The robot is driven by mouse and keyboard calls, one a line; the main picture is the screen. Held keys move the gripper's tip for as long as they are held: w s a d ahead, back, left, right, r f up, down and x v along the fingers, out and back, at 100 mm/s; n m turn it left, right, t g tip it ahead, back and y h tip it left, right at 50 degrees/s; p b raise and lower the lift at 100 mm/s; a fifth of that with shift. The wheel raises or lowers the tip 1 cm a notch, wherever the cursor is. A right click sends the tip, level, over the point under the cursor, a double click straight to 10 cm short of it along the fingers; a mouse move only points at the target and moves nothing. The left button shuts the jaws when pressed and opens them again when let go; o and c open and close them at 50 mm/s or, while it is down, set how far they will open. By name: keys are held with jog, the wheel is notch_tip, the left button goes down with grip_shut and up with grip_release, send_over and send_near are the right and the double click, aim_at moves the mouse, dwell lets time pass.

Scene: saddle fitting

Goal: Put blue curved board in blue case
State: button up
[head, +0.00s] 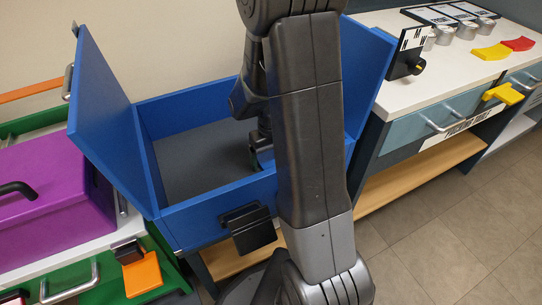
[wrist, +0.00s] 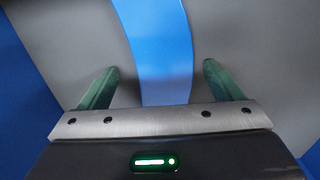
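The blue case (head: 200,222) stands open in the head view, with a grey floor and its lid flaps raised at left and right. My gripper (wrist: 161,66) reaches down inside it, pointing at the floor. In the wrist view the blue curved board (wrist: 158,35) lies over the grey case floor, between my two green fingers. A gap shows on each side of the board, so the fingers are open and apart from it. The board's near end runs behind the gripper's metal plate. In the head view my arm hides the board.
A purple box (head: 50,195) with a black handle stands left of the case. An orange piece (head: 142,275) lies in front of it. At right, a white counter (head: 440,75) bears metal cylinders, a yellow curved piece (head: 491,52) and a red one (head: 518,44). Open floor lies at lower right.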

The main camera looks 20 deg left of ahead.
notch_tip(320, 180, up, 12)
jog(key=p, duration=0.4)
jog(key=shift+r, duration=0.2)
